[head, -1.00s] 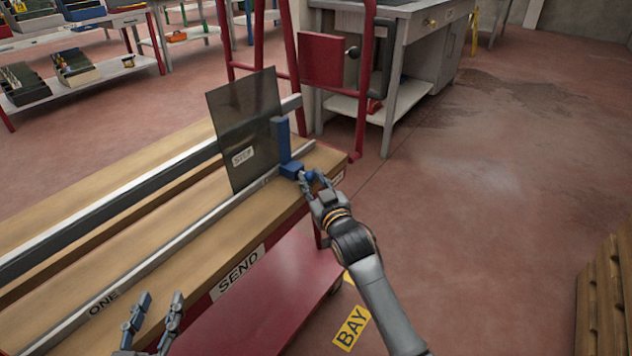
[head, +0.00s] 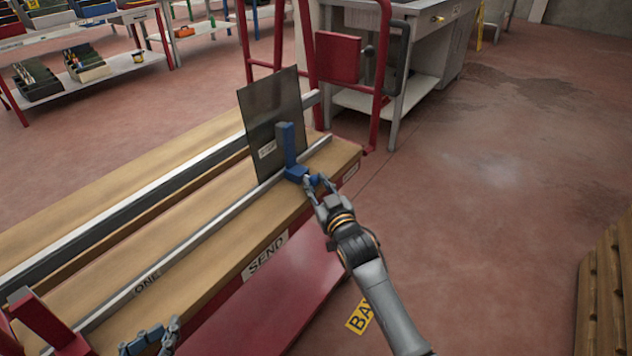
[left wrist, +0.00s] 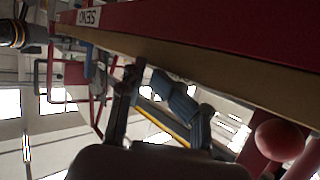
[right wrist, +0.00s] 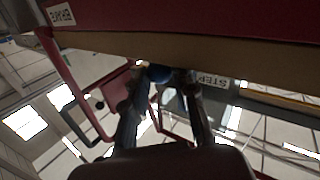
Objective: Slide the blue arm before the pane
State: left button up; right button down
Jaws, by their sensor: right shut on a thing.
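The blue arm (head: 287,148) is an upright blue bar on a blue block, set on the metal rail (head: 215,222) near the right end of the bench. It stands in front of the dark pane (head: 262,115), covering part of its right half in the head view. The pane stands upright and carries a small label. My right gripper (head: 317,184) is shut on the blue part at the block's front. In the right wrist view, blue shows between its fingers (right wrist: 160,74). My left gripper (head: 150,340) is open and empty at the bench's lower front; its fingers stand apart in the left wrist view (left wrist: 146,74).
A red arm-like piece (head: 45,322) stands on the rail at the lower left. The wooden bench (head: 200,190) bears ONE and SEND labels. A red frame (head: 375,80) and grey machine (head: 410,50) stand behind. The floor at right is clear up to a wooden stack (head: 610,290).

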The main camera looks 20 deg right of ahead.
jog(key=shift+d+f, duration=0.15)
jog(key=shift+d, duration=0.1)
jog(key=shift+a, duration=0.1)
jog(key=c, duration=1.2)
grip_release()
jog(key=shift+a, duration=0.2)
jog(key=shift+o, duration=0.6)
jog(key=shift+s, duration=0.1)
pick_arm(q)
jog(key=s+a+f+g, duration=0.1)
jog(key=s+f+g, duration=0.1)
jog(key=f, duration=0.2)
jog(key=s+f+g+y, duration=0.1)
jog(key=s+f+g, duration=0.1)
jog(key=f, duration=0.3)
jog(key=shift+s+a+g, duration=0.35)
jog(key=shift+g, duration=0.05)
pick_arm(e)
jog(key=s+d, duration=0.1)
jog(key=s, duration=1.1)
pick_arm(q)
jog(key=shift+f, duration=0.1)
